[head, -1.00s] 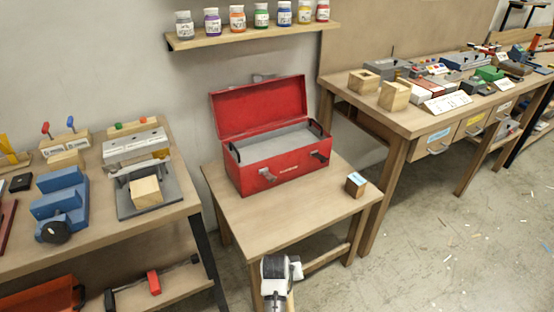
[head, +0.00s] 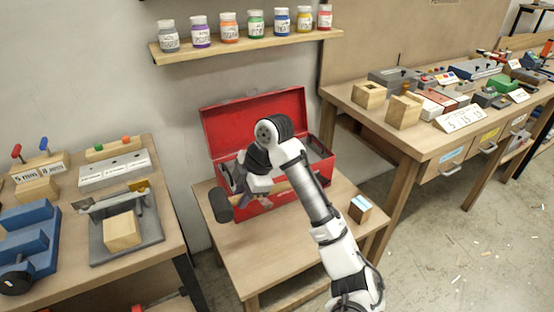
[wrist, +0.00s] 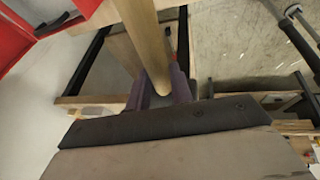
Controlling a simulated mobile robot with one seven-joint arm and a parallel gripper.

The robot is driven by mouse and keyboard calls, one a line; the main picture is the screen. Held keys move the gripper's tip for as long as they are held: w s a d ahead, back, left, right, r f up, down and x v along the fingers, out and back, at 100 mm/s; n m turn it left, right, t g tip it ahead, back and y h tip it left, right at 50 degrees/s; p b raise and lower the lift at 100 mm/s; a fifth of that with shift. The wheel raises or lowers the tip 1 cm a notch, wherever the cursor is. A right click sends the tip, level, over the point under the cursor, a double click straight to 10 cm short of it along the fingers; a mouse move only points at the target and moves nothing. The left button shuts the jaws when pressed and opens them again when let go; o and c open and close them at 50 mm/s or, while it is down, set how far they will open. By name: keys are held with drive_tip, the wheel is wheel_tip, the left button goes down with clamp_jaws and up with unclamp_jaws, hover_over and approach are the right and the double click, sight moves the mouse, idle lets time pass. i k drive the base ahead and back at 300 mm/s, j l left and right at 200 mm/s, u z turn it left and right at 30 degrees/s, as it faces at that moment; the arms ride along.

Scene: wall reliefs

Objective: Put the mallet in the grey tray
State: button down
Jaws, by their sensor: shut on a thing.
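The mallet has a dark head (head: 221,206) and a pale wooden handle (wrist: 148,35). My gripper (head: 262,196) is shut on the handle and holds the mallet in front of the red toolbox, above the small table. In the wrist view the handle runs between the fingers of my gripper (wrist: 160,90). The open red toolbox (head: 258,206) stands on the small table with its lid up.
A small wooden block with a blue top (head: 360,209) sits on the right of the small table (head: 250,250). A shelf of jars (head: 250,42) hangs above. Benches with tools stand at left (head: 165,238) and right (head: 415,145). The table's front left is clear.

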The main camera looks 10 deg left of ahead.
sight(275, 171)
drive_tip(key=i, duration=1.1)
